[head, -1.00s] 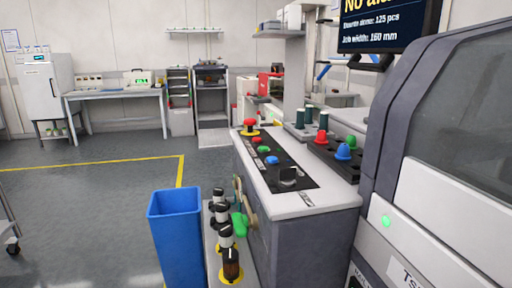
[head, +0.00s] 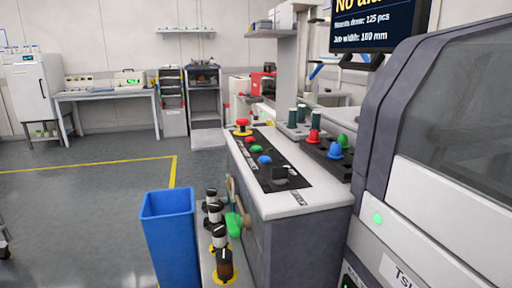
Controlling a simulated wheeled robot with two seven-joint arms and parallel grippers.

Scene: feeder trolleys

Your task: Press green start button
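A green button (head: 257,148) sits on the black strip of the sloping control panel (head: 310,200), between a red button (head: 249,139) and a blue button (head: 264,160). A larger red mushroom button on a yellow base (head: 242,125) stands at the panel's far end. A black knob (head: 280,172) is at the near end. Another green button (head: 342,140) stands on a black block to the right, beside a blue one (head: 335,151) and a red one (head: 314,136). A lit green round light (head: 378,218) is on the white machine front. Neither gripper shows.
A blue bin (head: 168,235) stands on the floor left of the panel cabinet. A low shelf with several dark knobs and a green handle (head: 234,224) juts between them. The grey machine (head: 440,140) closes off the right. Floor at left is open.

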